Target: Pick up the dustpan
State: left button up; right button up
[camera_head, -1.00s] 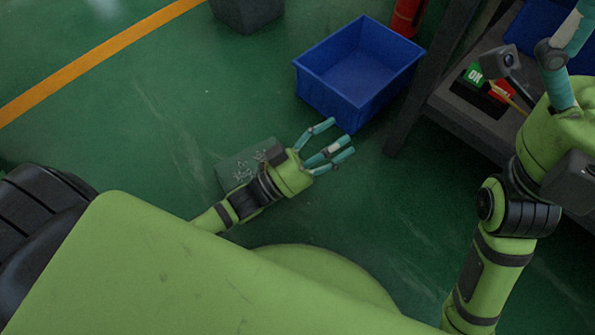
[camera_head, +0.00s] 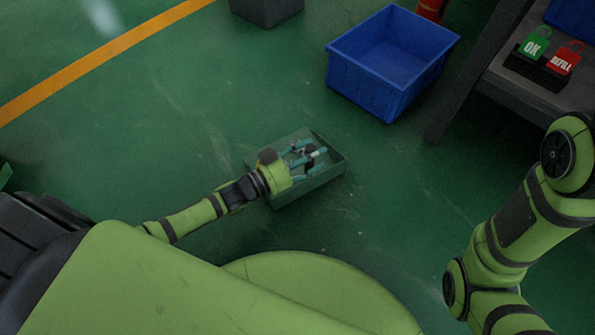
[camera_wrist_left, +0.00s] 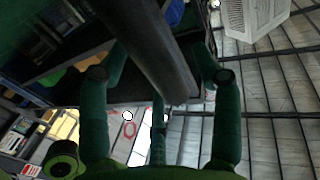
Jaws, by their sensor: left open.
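I cannot make out a dustpan for certain in either view. My left gripper (camera_head: 318,163) is open, its teal fingers spread over a low grey-green open box (camera_head: 335,171) on the floor. Small pale bits show inside the box, partly hidden by the fingers. I cannot tell whether the fingers touch it.
A blue bin (camera_head: 372,85) stands on the floor behind the box. A dark-framed table (camera_head: 485,85) at the right holds a green OK tag (camera_head: 534,46) and a red REFILL tag (camera_head: 564,62). A dark grey block (camera_head: 266,10) stands at the back.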

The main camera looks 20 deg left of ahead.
pick_arm(q)
grip_shut()
jog(key=shift+r, duration=0.15)
jog(key=shift+r, duration=0.1)
